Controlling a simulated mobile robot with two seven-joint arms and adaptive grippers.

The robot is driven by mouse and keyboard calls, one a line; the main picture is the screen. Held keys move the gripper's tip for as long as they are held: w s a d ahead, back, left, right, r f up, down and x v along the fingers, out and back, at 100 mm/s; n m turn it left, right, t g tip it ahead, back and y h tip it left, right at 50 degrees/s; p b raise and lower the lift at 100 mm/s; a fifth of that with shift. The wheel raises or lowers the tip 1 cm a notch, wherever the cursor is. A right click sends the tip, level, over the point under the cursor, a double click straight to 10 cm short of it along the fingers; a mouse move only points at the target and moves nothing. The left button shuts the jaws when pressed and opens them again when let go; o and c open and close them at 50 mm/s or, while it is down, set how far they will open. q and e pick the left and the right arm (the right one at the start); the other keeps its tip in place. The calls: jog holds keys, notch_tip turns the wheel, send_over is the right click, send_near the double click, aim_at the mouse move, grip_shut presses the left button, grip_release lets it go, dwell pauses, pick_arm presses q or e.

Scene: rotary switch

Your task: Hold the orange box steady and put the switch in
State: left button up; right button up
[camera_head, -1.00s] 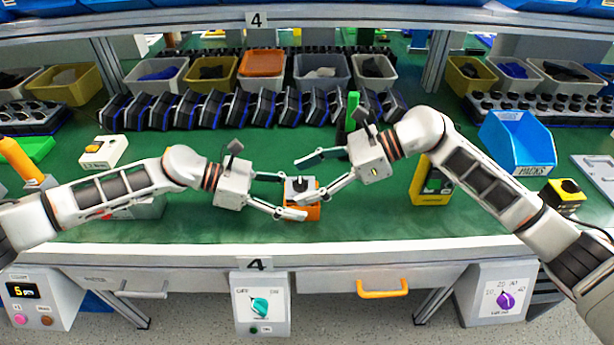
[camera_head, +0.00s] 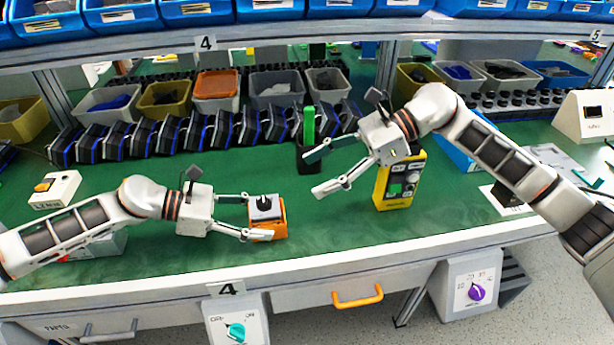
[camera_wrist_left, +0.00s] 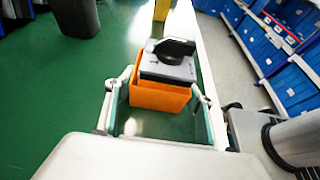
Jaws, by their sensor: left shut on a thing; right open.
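The orange box (camera_head: 281,228) stands on the green table near its front edge. My left gripper (camera_head: 260,215) is shut on it, with one finger on each side. The switch (camera_head: 265,206), a grey plate with a black knob, sits on top of the box. In the left wrist view the switch (camera_wrist_left: 170,66) rests in the top of the orange box (camera_wrist_left: 158,98), upright; I cannot tell whether it is fully seated. My right gripper (camera_head: 311,175) is open and empty, behind and to the right of the box, apart from it.
A row of black and blue holders (camera_head: 200,132) and several bins line the back.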

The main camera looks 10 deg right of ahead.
pick_arm(q)
jog(key=o, duration=1.2)
jog(key=v, duration=1.2)
